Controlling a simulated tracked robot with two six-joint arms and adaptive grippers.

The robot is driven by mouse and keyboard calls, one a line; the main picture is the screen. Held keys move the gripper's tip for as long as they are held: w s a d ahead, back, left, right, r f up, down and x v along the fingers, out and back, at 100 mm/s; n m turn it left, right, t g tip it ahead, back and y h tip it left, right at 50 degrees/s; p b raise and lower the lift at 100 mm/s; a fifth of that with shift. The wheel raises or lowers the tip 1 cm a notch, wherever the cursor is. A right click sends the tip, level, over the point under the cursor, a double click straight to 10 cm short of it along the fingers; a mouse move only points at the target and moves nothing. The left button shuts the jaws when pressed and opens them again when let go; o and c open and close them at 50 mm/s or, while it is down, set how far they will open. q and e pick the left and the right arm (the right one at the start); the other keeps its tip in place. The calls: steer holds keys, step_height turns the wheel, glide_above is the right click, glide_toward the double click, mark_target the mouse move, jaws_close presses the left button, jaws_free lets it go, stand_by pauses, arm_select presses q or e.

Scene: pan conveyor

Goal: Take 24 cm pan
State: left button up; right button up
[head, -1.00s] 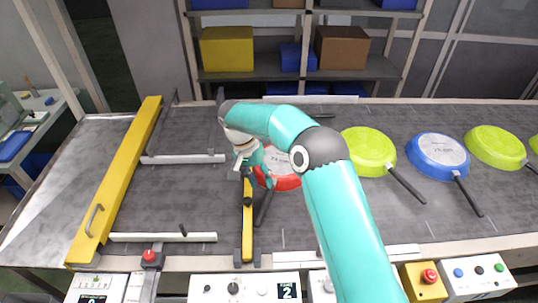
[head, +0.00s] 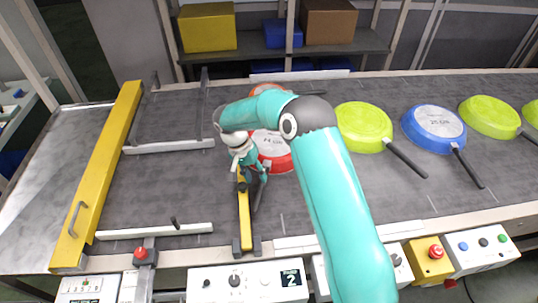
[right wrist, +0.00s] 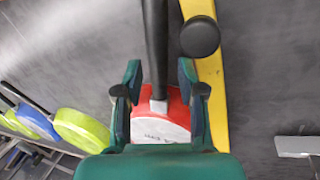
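A red pan (head: 275,149) with a white label, partly hidden by my right arm, lies on the dark conveyor; its label seems to begin with 24. Its black handle (head: 260,194) points toward the front, beside a yellow bar (head: 243,215). My right gripper (head: 253,172) is at the handle end of the pan. In the right wrist view the gripper (right wrist: 159,85) is open, with a finger on each side of the handle (right wrist: 156,45), and the red pan (right wrist: 161,118) shows beyond. Contact cannot be told. My left gripper is not in view.
Another red pan (head: 266,89) shows partly behind my arm. A green pan (head: 362,127), a blue pan (head: 434,129) and another green pan (head: 489,117) lie to the right. A yellow gate (head: 104,170) crosses the left. Control boxes line the front edge.

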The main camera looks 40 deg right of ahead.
mark_target(259, 184)
steer(key=b+x, duration=0.1)
steer(key=x, duration=0.4)
steer(key=shift+s+f, duration=0.2)
steer(key=shift+f, duration=0.15)
jaws_close()
steer(key=shift+w+r, duration=0.1)
steer(key=shift+r, duration=0.05)
